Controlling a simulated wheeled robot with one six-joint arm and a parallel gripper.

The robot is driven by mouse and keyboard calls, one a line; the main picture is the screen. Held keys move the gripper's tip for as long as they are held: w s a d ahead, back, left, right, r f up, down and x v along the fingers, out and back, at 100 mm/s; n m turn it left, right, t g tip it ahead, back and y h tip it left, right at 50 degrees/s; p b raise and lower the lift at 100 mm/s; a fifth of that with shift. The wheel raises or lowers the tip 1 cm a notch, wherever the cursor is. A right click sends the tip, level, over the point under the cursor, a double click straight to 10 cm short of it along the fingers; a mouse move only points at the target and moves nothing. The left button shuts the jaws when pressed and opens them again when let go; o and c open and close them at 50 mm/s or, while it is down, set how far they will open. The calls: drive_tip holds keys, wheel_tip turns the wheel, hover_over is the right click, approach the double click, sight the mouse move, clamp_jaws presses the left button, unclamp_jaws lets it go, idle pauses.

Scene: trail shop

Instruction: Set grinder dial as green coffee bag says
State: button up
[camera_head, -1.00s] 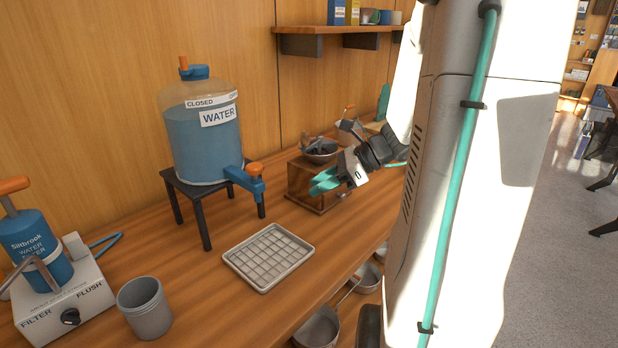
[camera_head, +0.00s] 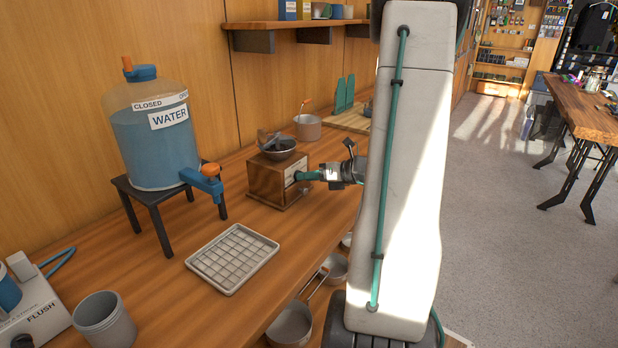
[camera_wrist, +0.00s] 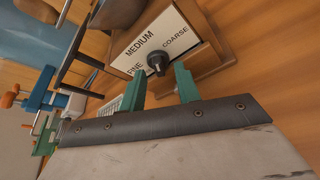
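The grinder (camera_head: 268,180) is a brown wooden box with a metal bowl and crank on top, standing on the counter. In the wrist view its white dial plate (camera_wrist: 160,32) reads MEDIUM and COARSE, with FINE partly hidden at the left. The black dial knob (camera_wrist: 157,62) is on this plate; its exact setting is too small to tell. My gripper (camera_wrist: 160,80) is open, its teal fingertips on either side of the knob and slightly short of it; contact is not evident. In the head view my gripper (camera_head: 308,175) is at the grinder's front face. I see no green coffee bag.
A water jug (camera_head: 155,140) with a tap stands on a black stand left of the grinder. A gridded tray (camera_head: 232,258) and grey cup (camera_head: 104,322) are nearer. Pans (camera_head: 290,326) are below the counter edge. A shelf (camera_head: 295,24) is above. The floor at right is open.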

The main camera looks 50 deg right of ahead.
drive_tip(key=shift+w, duration=0.15)
clamp_jaws()
